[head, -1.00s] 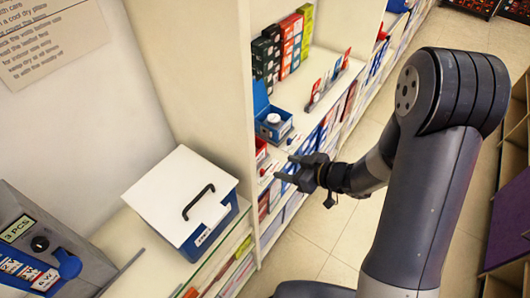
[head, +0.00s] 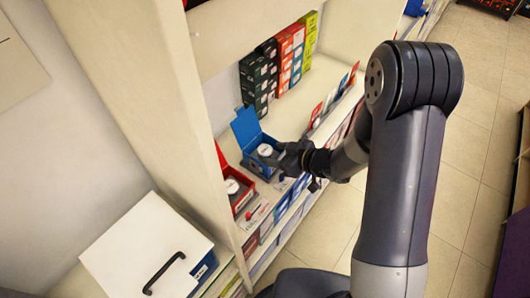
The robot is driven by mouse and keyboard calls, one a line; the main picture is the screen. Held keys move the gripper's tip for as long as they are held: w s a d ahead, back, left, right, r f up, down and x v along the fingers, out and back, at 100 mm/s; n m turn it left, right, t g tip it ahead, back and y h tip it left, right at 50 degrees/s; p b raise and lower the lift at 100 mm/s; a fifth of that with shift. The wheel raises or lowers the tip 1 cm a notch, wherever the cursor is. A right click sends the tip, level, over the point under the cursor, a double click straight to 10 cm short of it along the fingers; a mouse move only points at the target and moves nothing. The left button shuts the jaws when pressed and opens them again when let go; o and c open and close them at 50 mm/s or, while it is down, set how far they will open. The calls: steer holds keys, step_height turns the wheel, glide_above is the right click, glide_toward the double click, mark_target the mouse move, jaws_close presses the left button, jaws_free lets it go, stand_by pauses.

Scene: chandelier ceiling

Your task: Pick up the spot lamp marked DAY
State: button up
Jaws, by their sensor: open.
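An open blue box (head: 246,127) stands on the shelf with its lid up, and a round white-faced spot lamp (head: 265,150) sits in it. To its left and nearer, an open red box (head: 220,156) holds another white-faced spot lamp (head: 232,186). I cannot read a DAY mark on either lamp. My gripper (head: 277,157) is open, at the right side of the blue box, close to its lamp. Its dark fingers overlap the box's right part. I cannot tell whether they touch it.
A row of black, red, blue and green cartons (head: 280,62) stands at the back of the shelf. Small upright cards (head: 330,100) line the shelf to the right. A white-lidded box with a black handle (head: 140,240) is at lower left. The tiled floor (head: 465,130) is clear.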

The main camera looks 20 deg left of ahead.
mark_target(266, 150)
steer(key=shift+p+x, duration=0.6)
steer(key=shift+x, duration=2.05)
steer(key=shift+w, duration=0.1)
steer(key=shift+c, duration=0.2)
steer(key=c, duration=0.7)
steer(key=shift+r, duration=0.15)
